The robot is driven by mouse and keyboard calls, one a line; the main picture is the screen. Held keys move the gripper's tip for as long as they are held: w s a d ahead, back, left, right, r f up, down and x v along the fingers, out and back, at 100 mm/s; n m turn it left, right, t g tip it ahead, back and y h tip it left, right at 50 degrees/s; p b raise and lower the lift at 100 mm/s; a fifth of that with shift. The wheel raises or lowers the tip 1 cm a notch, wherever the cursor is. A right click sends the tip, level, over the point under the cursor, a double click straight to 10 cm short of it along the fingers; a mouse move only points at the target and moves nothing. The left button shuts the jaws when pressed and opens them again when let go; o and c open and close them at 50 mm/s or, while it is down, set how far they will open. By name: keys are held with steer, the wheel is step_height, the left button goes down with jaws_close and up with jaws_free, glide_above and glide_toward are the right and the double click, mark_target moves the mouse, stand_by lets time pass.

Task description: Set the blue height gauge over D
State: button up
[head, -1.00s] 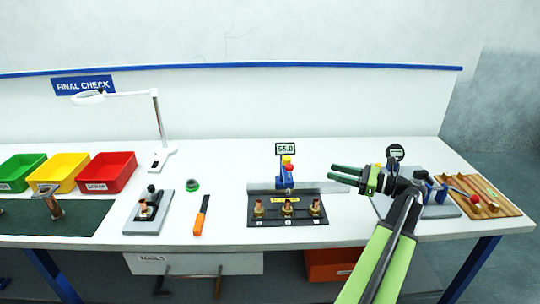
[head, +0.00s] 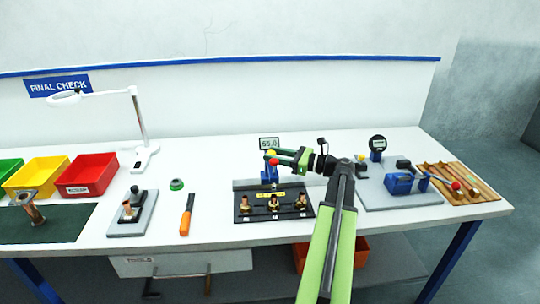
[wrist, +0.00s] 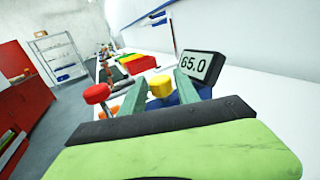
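The blue height gauge (head: 267,174) stands behind the black plate (head: 242,216), with a yellow knob, a red knob and a display (head: 269,143) reading 65.0. My gripper (head: 275,157) is at the gauge's top, coming from the right. In the wrist view, its green fingers are apart, with the yellow knob (wrist: 160,87) showing between them. The red knob (wrist: 97,93) is left of them. I cannot see contact.

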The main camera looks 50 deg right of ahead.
steer(key=shift+w+a, duration=0.2)
steer(key=shift+w, duration=0.35)
steer(key=shift+c, duration=0.4)
jaws_close()
stand_by(0.6)
